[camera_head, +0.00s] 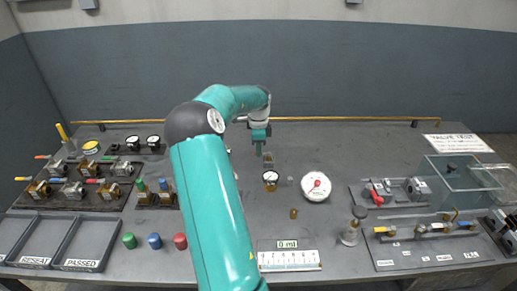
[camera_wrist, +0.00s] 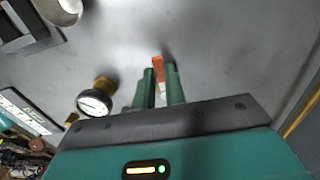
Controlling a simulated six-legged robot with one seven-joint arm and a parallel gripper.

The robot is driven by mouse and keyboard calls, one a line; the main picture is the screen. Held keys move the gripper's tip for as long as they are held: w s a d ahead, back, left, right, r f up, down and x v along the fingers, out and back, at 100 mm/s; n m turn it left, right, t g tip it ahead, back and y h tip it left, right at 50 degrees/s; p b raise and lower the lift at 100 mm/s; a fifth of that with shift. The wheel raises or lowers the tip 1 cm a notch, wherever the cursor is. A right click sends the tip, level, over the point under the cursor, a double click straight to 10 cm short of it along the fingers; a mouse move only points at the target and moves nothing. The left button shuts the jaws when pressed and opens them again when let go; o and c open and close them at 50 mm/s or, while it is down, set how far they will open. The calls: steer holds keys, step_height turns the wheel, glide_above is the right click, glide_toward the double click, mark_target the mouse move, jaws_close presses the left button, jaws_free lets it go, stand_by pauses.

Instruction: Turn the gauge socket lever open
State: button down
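In the wrist view, the two green fingers of my gripper (camera_wrist: 159,73) point down at the grey bench with a narrow gap between them. An orange lever-like piece (camera_wrist: 157,66) shows in that gap, close to the fingertips; I cannot tell if both fingers touch it. A round white-faced gauge with a black rim (camera_wrist: 94,103) and a brass fitting is left of the fingers. In the head view, my gripper (camera_head: 258,149) is low over the middle of the bench, behind the gauge (camera_head: 270,177). A small brass part (camera_head: 268,157) stands between them. The lever cannot be made out there.
A small brass piece (camera_head: 294,213) stands in front. Valves on a board (camera_head: 70,187) and trays (camera_head: 85,240) are left. A clear box (camera_head: 450,180) is right. A brass rail (camera_head: 340,119) runs behind.

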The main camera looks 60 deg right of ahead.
mark_target(270, 154)
steer(key=shift+a+n, duration=0.1)
steer(key=shift+n, duration=0.2)
steer(key=n, duration=0.2)
steer(key=s+a+n, duration=0.1)
steer(key=n, duration=0.3)
steer(key=s+n, duration=0.1)
steer(key=n, duration=0.2)
steer(key=shift+s+a+n, duration=0.3)
steer(key=shift+s+a, duration=0.05)
steer(key=shift+a, duration=0.05)
steer(key=n, duration=0.1)
steer(key=s+n, duration=0.1)
steer(key=n, duration=0.1)
steer(key=shift+s+n, duration=0.1)
steer(key=shift+n, duration=0.2)
steer(key=n, duration=0.2)
steer(key=s+n, duration=0.1)
steer(key=n, duration=0.1)
steer(key=shift+s+d, duration=0.1)
steer(key=shift+d, duration=0.1)
steer(key=c, duration=1.5)
jaws_free()
steer(key=shift+o, duration=0.2)
